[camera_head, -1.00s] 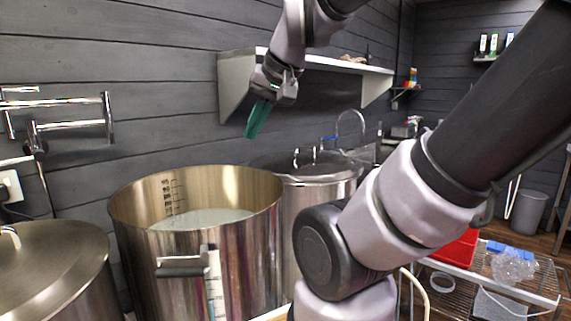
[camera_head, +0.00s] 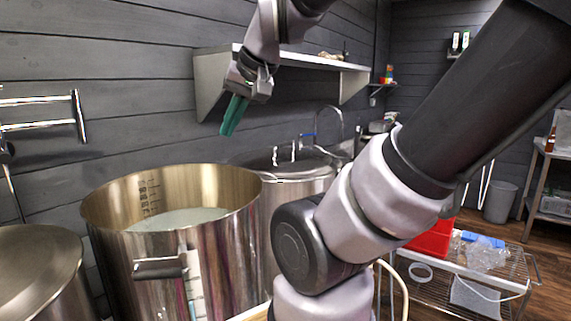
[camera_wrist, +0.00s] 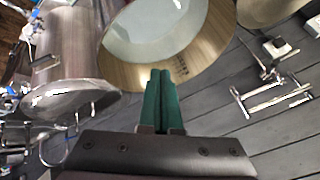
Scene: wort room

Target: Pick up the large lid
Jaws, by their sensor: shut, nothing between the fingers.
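Two round metal lids are in view, and I cannot tell which is the large one. One lid (camera_head: 38,262) covers the pot at the left edge of the head view and is partly cut off. The other lid (camera_head: 300,174), with upright handles, covers the pot at the back right; it also shows at left in the wrist view (camera_wrist: 70,98). My gripper (camera_head: 229,130) has teal fingers, shut and empty. It hangs above the back of the open pot, to the left of the handled lid and clear of both lids. In the wrist view the fingers (camera_wrist: 161,72) point towards the open pot.
The tall open pot (camera_head: 215,255) stands between the lidded pots, with pale liquid inside. A wall shelf (camera_head: 310,62) is close behind my gripper. Wall pipes (camera_head: 45,112) are at left. A wire rack cart (camera_head: 480,285) with a red bin (camera_head: 432,240) stands at right.

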